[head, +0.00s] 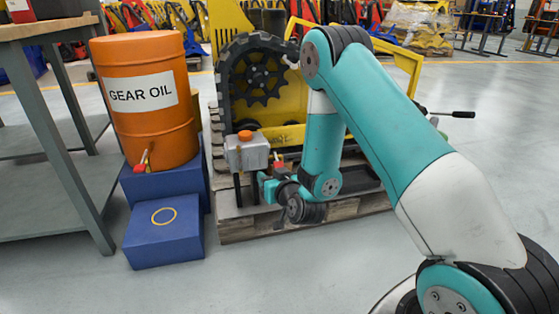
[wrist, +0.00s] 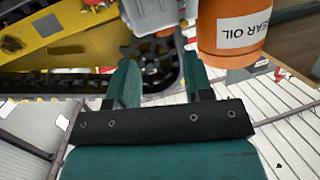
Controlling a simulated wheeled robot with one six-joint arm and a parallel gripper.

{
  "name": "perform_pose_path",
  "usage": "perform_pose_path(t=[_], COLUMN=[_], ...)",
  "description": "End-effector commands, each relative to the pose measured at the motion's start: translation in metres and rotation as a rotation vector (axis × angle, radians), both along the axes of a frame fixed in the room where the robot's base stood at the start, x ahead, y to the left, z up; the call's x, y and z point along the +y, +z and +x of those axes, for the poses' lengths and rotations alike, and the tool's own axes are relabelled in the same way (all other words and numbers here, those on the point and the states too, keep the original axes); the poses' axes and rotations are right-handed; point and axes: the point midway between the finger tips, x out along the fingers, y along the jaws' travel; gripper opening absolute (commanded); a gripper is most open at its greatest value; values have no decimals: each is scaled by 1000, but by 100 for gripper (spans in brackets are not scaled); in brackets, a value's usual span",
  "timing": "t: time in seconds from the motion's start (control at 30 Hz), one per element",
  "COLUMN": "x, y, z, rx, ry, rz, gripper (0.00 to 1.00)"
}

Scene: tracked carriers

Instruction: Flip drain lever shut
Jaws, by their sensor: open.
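A red lever (head: 278,163) shows beside the grey tank on the yellow tracked carrier, partly behind my arm; I cannot tell its exact angle. Another small red lever (head: 145,157) sits on the tap low on the orange gear oil drum (head: 146,100). My gripper (head: 262,188) is low in front of the carrier, just below the grey tank (head: 247,151). In the wrist view my gripper (wrist: 160,82) is open, with nothing between its two teal fingers. The drum (wrist: 233,30) shows beyond the right finger. Neither lever is clear in the wrist view.
The yellow carrier with its black track (head: 258,82) stands on a wooden pallet (head: 238,222). The drum rests on blue blocks, with a lower blue step (head: 165,232) in front. A grey workbench (head: 55,170) stands at left. The floor in front is clear.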

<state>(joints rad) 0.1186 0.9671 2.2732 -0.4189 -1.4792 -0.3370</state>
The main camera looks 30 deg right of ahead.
Motion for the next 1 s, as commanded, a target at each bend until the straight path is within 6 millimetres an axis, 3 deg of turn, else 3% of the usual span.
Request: perform_pose_path(t=[0.03,0.6,0.8,1.0], x=[7,77,97,107], y=[15,108,133,145], z=[2,-10,-21,-29], rx=[14,242,314,355], ry=[22,263,330,367], rz=[9,102,118,123], gripper=[47,47,47,47])
